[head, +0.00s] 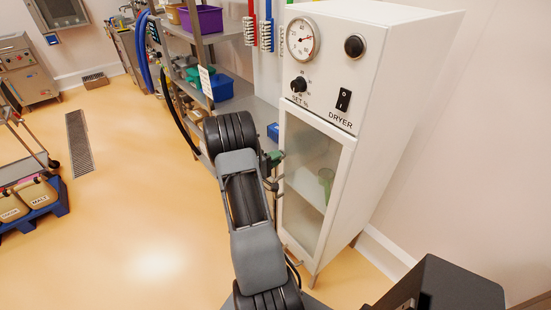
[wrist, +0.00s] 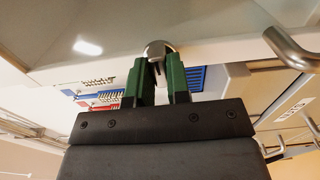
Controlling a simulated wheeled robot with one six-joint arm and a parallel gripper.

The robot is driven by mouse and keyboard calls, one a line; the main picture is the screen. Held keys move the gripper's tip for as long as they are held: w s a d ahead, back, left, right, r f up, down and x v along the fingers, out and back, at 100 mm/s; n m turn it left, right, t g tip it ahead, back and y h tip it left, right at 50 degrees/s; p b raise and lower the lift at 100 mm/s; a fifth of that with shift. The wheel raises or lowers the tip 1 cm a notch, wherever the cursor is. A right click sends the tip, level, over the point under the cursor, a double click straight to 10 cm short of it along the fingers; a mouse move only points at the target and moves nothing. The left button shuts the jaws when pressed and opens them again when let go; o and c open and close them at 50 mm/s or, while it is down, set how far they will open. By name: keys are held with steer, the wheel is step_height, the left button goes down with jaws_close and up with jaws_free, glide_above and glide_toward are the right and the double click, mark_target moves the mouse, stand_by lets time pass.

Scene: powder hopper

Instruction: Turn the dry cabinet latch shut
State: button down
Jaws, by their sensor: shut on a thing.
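The white dry cabinet (head: 385,110), marked DRYER, stands at the right in the head view with its glass door (head: 310,170) looking closed. My gripper (head: 274,158) is at the door's left edge, about halfway up. In the wrist view the two green fingers of my gripper (wrist: 162,82) are shut on the latch (wrist: 157,48), a round metal boss against the white cabinet front. The latch's lever is mostly hidden between the fingers, so its exact angle is hard to tell. In the head view my arm and fingers hide the latch.
A metal bar handle (wrist: 290,48) sticks out to the right of the latch in the wrist view. A gauge (head: 302,38), set knob (head: 299,84) and switch (head: 343,99) sit above the door. Shelving with a blue bin (head: 222,88) stands close left. Open floor lies further left.

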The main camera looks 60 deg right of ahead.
steer(key=shift+n+b, duration=1.5)
steer(key=shift+n, duration=7.2)
steer(key=shift+f, duration=0.1)
steer(key=c, duration=1.1)
jaws_free()
steer(key=shift+a, duration=0.1)
steer(key=b+v, duration=0.2)
steer(key=v, duration=1.1)
steer(key=shift+w+a, duration=0.15)
steer(key=shift+a, duration=0.15)
